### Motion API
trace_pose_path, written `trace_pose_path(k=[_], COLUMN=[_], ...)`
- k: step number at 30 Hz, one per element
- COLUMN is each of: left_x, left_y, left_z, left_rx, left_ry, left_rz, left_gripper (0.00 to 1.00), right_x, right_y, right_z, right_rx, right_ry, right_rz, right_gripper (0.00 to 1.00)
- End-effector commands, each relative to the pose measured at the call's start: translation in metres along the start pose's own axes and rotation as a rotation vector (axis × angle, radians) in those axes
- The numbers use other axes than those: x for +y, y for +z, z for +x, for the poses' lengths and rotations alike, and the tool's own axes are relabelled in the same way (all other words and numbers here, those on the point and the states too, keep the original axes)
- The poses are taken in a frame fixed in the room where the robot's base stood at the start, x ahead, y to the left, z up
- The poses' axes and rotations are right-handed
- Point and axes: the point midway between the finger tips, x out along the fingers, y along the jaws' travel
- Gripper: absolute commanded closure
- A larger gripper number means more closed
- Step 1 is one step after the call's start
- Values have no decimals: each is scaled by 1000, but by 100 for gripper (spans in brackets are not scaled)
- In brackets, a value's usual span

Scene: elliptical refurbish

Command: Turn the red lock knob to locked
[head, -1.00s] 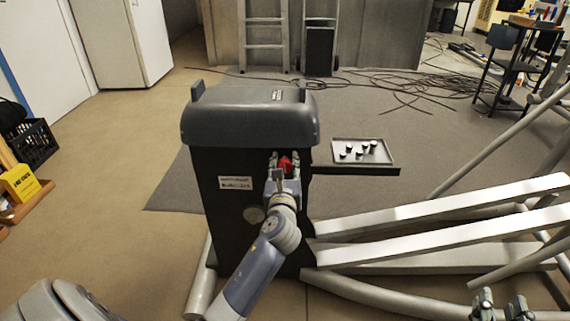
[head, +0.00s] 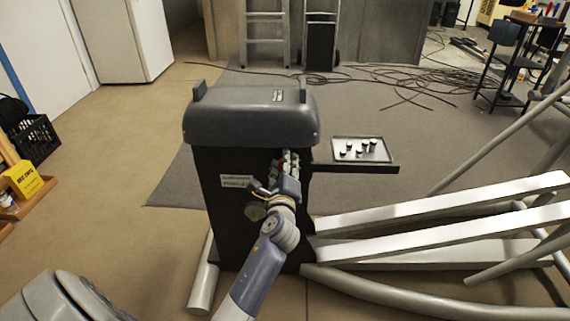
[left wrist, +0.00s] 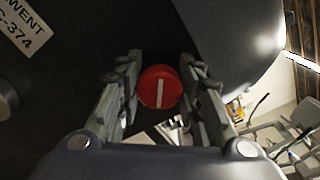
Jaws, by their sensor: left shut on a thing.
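The red lock knob (left wrist: 160,87) sits on the dark front of the machine housing (head: 225,215). In the left wrist view it is round with a white line that runs nearly upright in the picture, between my two fingers. My left gripper (left wrist: 160,95) is shut on the knob, one finger on each side. In the head view my left gripper (head: 284,160) is at the upper right of the housing front, its wrist rolled, and it mostly hides the knob. My right gripper is not in view.
A small tray (head: 345,158) with several small round parts sticks out right of the housing. Long pale beams (head: 440,220) extend to the right. A white label (head: 237,181) is on the housing front. Cables lie on the floor behind.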

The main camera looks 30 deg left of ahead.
Motion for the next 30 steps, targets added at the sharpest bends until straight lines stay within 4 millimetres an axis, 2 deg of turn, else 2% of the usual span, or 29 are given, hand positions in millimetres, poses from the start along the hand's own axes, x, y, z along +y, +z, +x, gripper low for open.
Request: trace_pose_path(k=[15, 24, 30], left_x=[2, 3, 3], left_y=[0, 0, 0], left_z=[0, 0, 0], left_rx=[-3, -3, -3], left_ry=[0, 1, 1], left_rz=[-452, -599, -640], left_gripper=[91, 91, 91], right_x=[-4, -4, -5], right_y=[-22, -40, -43], right_z=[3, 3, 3], right_rx=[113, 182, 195], right_ry=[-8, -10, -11], right_rz=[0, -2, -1], right_gripper=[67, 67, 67])
